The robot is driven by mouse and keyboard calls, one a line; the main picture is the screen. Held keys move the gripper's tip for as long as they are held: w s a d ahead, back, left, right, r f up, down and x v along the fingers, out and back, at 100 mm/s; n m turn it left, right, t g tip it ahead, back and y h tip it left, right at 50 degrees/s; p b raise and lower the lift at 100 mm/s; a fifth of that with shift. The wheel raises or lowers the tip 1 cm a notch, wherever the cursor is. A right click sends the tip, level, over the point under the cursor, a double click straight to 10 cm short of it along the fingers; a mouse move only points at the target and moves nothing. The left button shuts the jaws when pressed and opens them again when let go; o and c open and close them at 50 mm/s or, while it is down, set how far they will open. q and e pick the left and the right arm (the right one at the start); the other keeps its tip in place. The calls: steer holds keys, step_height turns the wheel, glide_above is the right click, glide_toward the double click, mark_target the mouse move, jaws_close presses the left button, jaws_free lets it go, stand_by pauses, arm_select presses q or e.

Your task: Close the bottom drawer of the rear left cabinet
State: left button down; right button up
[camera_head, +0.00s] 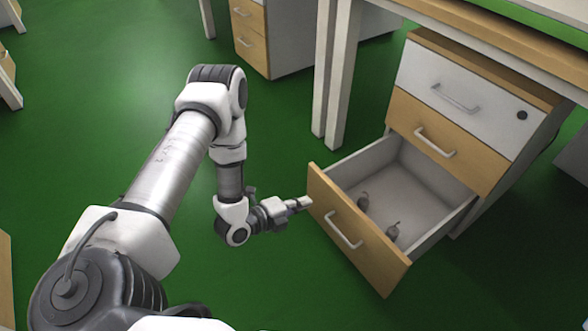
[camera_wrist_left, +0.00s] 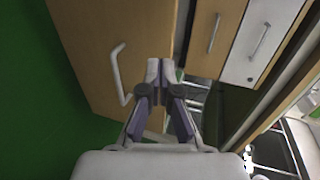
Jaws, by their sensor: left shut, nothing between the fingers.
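The bottom drawer (camera_head: 348,232) of the cabinet is pulled far out. It has a wood-coloured front with a white handle (camera_head: 343,231), and two small grey objects (camera_head: 378,217) lie inside. In the left wrist view, the drawer front (camera_wrist_left: 85,30) and its handle (camera_wrist_left: 118,75) are at the left. The cabinet's upper two drawers, one white (camera_head: 453,100) and one wood-coloured (camera_head: 445,142), are shut. My left gripper (camera_head: 304,203) is shut and empty at the left edge of the drawer front. I cannot tell whether its tips (camera_wrist_left: 160,66) touch the front. My right gripper is out of view.
A desk leg (camera_head: 340,75) stands just left of the cabinet, under a desktop (camera_head: 500,40). Another cabinet (camera_head: 250,37) is farther back. The green floor (camera_head: 290,285) in front of and left of the drawer is clear.

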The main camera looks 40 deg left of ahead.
mark_target(332, 190)
arm_select(q)
steer(key=b+x, duration=0.1)
steer(key=x, duration=0.2)
steer(key=b+x, duration=0.2)
steer(key=x, duration=0.1)
steer(key=shift+w+d+r, duration=0.1)
steer(key=shift+w+d, duration=0.05)
steer(key=shift+w, duration=0.25)
steer(key=shift+w+d+r, duration=0.1)
steer(key=shift+w, duration=0.2)
steer(key=shift+w+r, duration=0.15)
steer(key=shift+w, duration=0.05)
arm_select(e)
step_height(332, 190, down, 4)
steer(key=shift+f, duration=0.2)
arm_select(q)
steer(key=shift+d, duration=0.1)
